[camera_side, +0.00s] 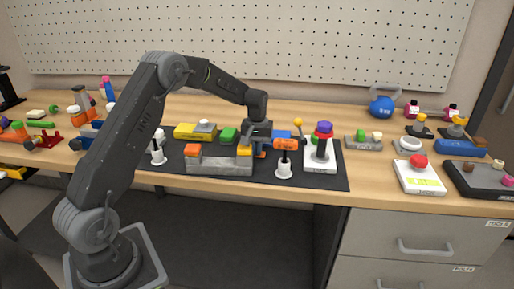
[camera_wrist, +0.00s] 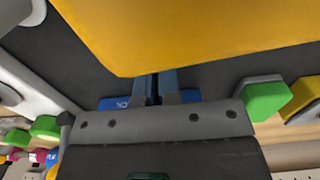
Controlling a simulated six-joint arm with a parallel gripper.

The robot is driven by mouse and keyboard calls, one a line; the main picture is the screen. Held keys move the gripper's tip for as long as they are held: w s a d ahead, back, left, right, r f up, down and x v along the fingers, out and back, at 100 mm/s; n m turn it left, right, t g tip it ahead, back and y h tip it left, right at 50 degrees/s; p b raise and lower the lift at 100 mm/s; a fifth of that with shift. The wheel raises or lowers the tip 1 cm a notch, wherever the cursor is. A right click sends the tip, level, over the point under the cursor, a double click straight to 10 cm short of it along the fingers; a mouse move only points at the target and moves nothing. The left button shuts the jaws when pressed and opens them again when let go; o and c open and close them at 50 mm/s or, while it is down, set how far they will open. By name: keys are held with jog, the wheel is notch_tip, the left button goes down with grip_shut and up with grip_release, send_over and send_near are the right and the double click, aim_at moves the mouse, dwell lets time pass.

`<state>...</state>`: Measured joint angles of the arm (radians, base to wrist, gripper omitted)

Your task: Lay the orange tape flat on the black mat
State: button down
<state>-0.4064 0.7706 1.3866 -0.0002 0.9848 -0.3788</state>
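The black mat (camera_side: 325,183) lies along the front of the bench. An orange piece (camera_side: 286,144), perhaps the orange tape, sits at the top of a white stand (camera_side: 284,171) on the mat; its shape is too small to tell. My gripper (camera_side: 262,150) points down over the mat, just left of that piece and behind the grey tray (camera_side: 220,163). In the wrist view the fingers (camera_wrist: 155,86) show close together, with a narrow dark gap. A large yellow thing (camera_wrist: 190,30) hides their tips. I cannot tell whether they hold anything.
A white base (camera_side: 320,165) with stacked coloured pieces stands right of the stand. A second white stand (camera_side: 158,148) is at the left. A blue kettlebell (camera_side: 382,107) stands at the back right. The mat's front right corner is clear.

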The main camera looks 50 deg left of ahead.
jog(key=shift+f, duration=0.2)
jog(key=c, duration=1.2)
grip_release()
jog(key=shift+c, duration=0.2)
notch_tip(320, 180, up, 14)
